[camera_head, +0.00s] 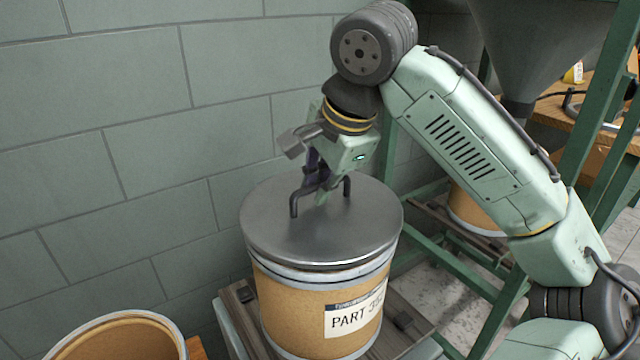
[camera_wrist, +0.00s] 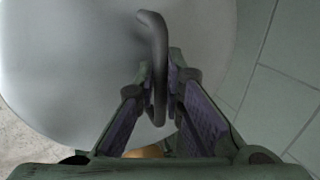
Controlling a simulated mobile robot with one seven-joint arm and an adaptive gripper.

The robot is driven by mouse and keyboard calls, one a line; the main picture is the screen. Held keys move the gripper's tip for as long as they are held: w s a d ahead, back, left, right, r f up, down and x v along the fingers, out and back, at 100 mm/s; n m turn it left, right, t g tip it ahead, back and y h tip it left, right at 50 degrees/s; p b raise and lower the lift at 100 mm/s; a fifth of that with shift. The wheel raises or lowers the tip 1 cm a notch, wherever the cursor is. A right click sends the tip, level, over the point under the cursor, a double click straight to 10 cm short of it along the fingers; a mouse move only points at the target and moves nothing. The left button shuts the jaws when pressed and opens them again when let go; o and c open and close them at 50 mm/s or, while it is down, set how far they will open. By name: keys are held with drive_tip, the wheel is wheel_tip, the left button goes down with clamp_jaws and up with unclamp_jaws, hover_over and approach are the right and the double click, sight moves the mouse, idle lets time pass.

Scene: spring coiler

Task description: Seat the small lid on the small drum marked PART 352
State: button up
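The small lid (camera_head: 300,235) is a round grey metal disc with a dark bar handle (camera_head: 294,204). It lies over the mouth of the small drum (camera_head: 285,300), a tan drum with a metal rim and a label reading PART 35, its last digit cut by glare or the curve. Whether the lid is fully down on the rim is hard to tell. My gripper (camera_head: 318,186) is at the handle from above. In the wrist view the purple-padded fingers (camera_wrist: 162,85) close in on both sides of the handle (camera_wrist: 153,35), with the lid (camera_wrist: 70,60) behind.
The drum stands on a wooden pallet-like platform (camera_head: 408,322). An open tan drum (camera_head: 120,335) is at the lower left. A block wall (camera_head: 120,150) is close behind. A green frame (camera_head: 440,250) with a hopper (camera_head: 535,45) and another drum (camera_head: 475,210) stands right.

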drive_tip(key=o, duration=0.5)
drive_tip(key=shift+o, duration=0.4)
drive_tip(key=o, duration=0.5)
drive_tip(key=shift+r, duration=0.1)
wheel_tip(320, 180, up, 12)
drive_tip(key=p, duration=1.1)
idle(0.8)
